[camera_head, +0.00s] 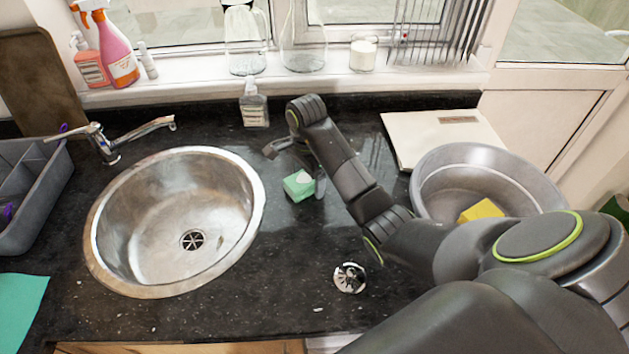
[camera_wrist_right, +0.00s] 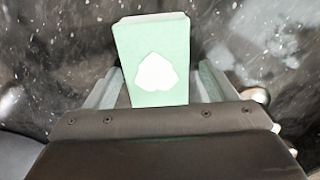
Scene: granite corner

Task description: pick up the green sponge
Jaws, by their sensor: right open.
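The green sponge (camera_head: 299,187) is a small pale green block with a white patch on it. It lies on the dark granite counter to the right of the round sink. In the right wrist view the sponge (camera_wrist_right: 153,50) shows between the two fingers, its near end close to the palm. My right gripper (camera_head: 296,167) is open at the sponge, with one finger near its right side. I cannot tell whether either finger touches it. My left gripper is not in view.
The steel sink (camera_head: 100,250) is left of the sponge. A metal basin (camera_head: 430,180) with a yellow sponge (camera_head: 481,210) stands to the right. A soap bottle (camera_head: 254,105) stands behind, and a drain plug (camera_head: 349,278) lies in front. The counter between sink and plug is clear.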

